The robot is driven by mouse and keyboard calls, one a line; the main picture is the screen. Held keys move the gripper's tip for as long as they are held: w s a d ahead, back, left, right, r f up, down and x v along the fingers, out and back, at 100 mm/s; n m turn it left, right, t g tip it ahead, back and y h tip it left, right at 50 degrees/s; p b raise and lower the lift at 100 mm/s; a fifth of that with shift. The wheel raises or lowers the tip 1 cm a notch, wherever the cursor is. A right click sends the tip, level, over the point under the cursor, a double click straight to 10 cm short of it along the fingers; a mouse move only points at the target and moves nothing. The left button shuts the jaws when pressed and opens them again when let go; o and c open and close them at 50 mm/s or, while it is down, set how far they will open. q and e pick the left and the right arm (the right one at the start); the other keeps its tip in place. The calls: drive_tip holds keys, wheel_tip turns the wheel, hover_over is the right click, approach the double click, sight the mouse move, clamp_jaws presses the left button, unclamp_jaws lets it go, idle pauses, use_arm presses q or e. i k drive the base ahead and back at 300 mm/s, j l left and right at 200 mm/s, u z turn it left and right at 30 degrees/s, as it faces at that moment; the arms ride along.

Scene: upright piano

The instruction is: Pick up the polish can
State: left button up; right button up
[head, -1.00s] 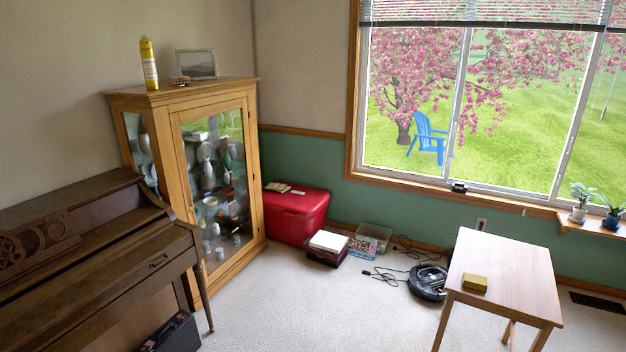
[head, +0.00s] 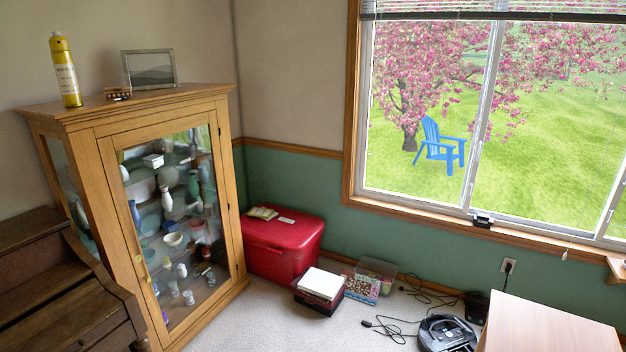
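The polish can (head: 66,70) is a tall yellow spray can with a pale label. It stands upright on top of the wooden display cabinet (head: 150,100), near the cabinet's left end. Nothing touches it in the head view. Neither of my grippers shows in the view.
A picture frame (head: 149,68) and a small patterned item (head: 118,93) stand on the cabinet top, right of the can. The piano (head: 60,300) is at lower left, close to the cabinet's front. A red chest (head: 284,246), boxes (head: 318,287), cables and a robot vacuum (head: 447,333) lie along the wall. A table (head: 545,325) is at lower right.

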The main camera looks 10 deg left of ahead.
sight(61, 53)
drive_tip(key=i+u, duration=0.45)
drive_tip(key=i+l+u, duration=0.1)
drive_tip(key=i+u, duration=0.2)
drive_tip(key=u, duration=0.15)
drive_tip(key=i+l+u, duration=0.25)
drive_tip(key=u, duration=0.2)
drive_tip(key=i+l+u, duration=0.2)
drive_tip(key=i+u, duration=0.2)
drive_tip(key=i+l+u, duration=0.5)
drive_tip(key=l+u, duration=0.25)
